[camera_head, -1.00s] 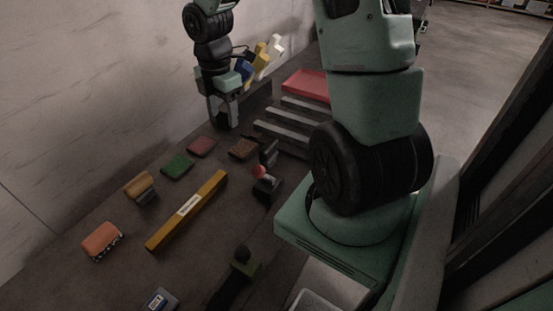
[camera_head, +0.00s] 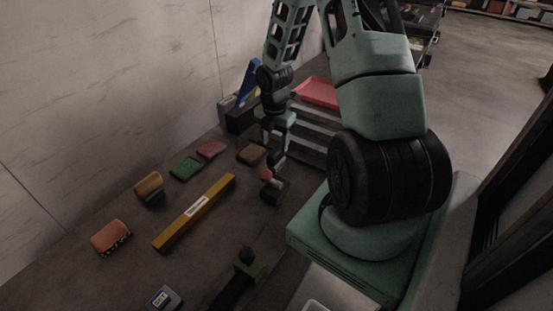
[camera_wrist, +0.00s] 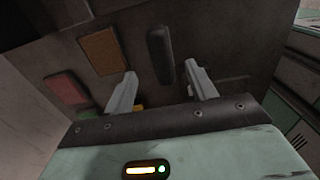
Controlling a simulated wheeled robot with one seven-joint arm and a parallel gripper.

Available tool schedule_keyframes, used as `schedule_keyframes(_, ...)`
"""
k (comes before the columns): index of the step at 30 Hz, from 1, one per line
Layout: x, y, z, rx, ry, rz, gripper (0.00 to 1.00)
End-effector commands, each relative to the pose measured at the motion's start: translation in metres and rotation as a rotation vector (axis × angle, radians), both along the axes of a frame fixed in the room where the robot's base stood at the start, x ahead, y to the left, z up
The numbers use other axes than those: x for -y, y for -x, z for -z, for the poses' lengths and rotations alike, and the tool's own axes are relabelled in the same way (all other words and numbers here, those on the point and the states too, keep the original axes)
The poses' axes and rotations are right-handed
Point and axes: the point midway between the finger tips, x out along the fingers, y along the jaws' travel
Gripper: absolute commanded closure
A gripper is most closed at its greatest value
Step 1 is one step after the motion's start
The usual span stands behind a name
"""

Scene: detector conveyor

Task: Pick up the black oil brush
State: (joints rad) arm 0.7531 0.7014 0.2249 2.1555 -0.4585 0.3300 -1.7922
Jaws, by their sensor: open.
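A black, rounded, elongated piece, which looks like the black oil brush (camera_wrist: 160,55), lies between the two finger directions in the wrist view. My gripper (camera_wrist: 161,72) is open, with one finger on each side of it. I cannot tell whether the fingers touch it or how far above it they are.
A brown block (camera_head: 252,154), red block (camera_head: 211,149) and green block (camera_head: 185,168) lie left of my gripper. A yellow bar (camera_head: 195,212) lies nearer the camera. Grey slats (camera_head: 316,130) and a red tray (camera_head: 318,93) are behind right; a wall (camera_head: 110,90) bounds the left.

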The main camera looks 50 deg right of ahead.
Motion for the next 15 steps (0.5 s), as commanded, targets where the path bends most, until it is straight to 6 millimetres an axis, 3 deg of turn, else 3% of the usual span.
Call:
schedule_keyframes(8, 0.0, 0.001, 0.019, -0.001, 0.0, -0.001, 0.44)
schedule_keyframes(15, 0.003, 0.004, 0.051, -0.003, -0.002, -0.002, 0.44)
